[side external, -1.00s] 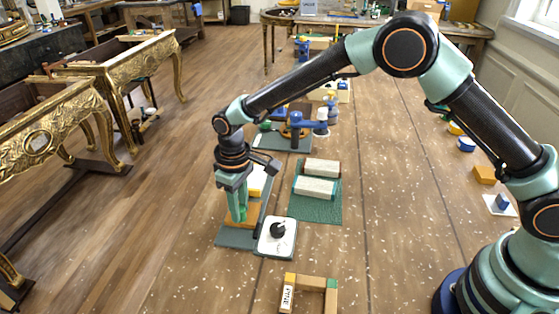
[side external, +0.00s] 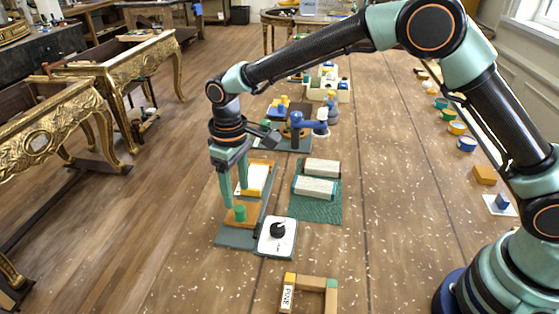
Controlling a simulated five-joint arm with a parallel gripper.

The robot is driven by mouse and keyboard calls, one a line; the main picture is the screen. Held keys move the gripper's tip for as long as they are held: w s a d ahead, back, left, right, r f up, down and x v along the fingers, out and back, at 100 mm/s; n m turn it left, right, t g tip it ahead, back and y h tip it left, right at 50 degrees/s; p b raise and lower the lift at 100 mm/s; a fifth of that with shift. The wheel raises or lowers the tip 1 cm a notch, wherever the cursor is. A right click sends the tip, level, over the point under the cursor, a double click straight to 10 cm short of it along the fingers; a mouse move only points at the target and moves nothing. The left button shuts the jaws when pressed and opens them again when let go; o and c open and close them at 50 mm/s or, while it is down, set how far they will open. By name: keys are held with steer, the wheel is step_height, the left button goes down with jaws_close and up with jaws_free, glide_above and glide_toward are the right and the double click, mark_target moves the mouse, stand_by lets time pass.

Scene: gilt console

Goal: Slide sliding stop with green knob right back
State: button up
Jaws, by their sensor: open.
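The sliding stop is an orange-brown block (side external: 246,220) with a green knob (side external: 240,212) standing on it. It sits at the near end of a grey-green base plate (side external: 232,240). A white-topped orange piece (side external: 260,178) lies farther back on the same plate, with a gap between it and the stop. My gripper (side external: 234,195) is open, pointing down just above and behind the knob. Its two green fingers are spread apart and look clear of the knob.
Two pale rolls (side external: 316,184) lie on a green mat (side external: 322,208) to the right. A blue-handled fixture (side external: 298,125) stands behind. A wooden frame (side external: 310,290) lies in front.

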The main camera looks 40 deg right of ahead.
mark_target(239, 210)
step_height(239, 210, up, 6)
stand_by(0.5)
steer(key=s+d+r+m+t, duration=0.1)
steer(key=s+d+r, duration=0.2)
steer(key=d+r, duration=0.3)
steer(key=s+d+r+m+t, duration=0.2)
steer(key=s+d+r, duration=0.15)
steer(key=d, duration=0.35)
steer(key=s+d+m+t, duration=0.2)
steer(key=s+d+m, duration=0.1)
steer(key=s+d, duration=0.7)
steer(key=shift+d+t, duration=0.2)
steer(key=shift+t, duration=0.1)
